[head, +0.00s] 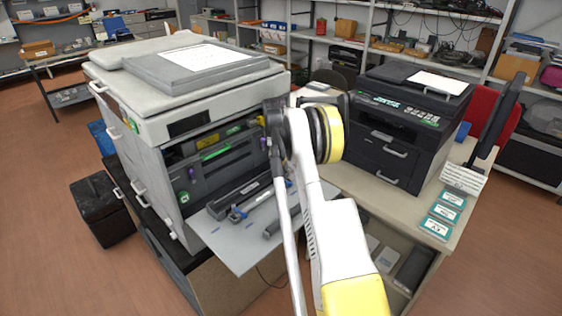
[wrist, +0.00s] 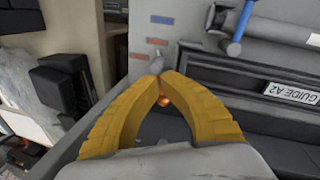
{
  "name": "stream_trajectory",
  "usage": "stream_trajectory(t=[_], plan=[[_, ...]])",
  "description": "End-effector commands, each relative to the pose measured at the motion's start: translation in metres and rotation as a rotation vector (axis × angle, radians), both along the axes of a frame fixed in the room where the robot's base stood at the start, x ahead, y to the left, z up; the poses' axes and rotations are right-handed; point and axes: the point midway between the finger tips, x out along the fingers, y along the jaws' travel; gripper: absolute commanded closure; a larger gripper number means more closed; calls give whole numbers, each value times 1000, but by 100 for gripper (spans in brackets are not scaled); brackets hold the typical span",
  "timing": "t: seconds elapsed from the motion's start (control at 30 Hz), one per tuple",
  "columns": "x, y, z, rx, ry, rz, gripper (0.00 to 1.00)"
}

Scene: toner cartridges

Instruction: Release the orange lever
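A small orange part (wrist: 165,100), likely the orange lever, shows in the wrist view just below where my yellow fingertips meet; the fingers hide most of it. My gripper (wrist: 160,77) has its fingertips together beside a small grey knob (wrist: 156,63). I cannot tell whether the tips hold the knob or the orange part. In the head view, the large grey printer (head: 188,130) stands open at the front, with its flap (head: 232,254) folded down. My arm reaches up to the right side of its opening, and the gripper and lever cannot be made out there.
A dark bar labelled GUIDE A2 (wrist: 291,92) and a blue-handled part (wrist: 239,32) lie near the fingers. A black printer (head: 405,128) stands on the desk at right. A black bin (head: 102,210) stands on the floor at left. Open floor lies at front left.

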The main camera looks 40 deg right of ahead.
Motion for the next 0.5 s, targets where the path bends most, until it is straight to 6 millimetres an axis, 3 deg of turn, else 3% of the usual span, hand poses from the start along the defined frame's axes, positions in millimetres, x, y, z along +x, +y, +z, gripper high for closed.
stream_trajectory(t=[0.5], plan=[[-1,-1,-1,1,3,-31,100]])
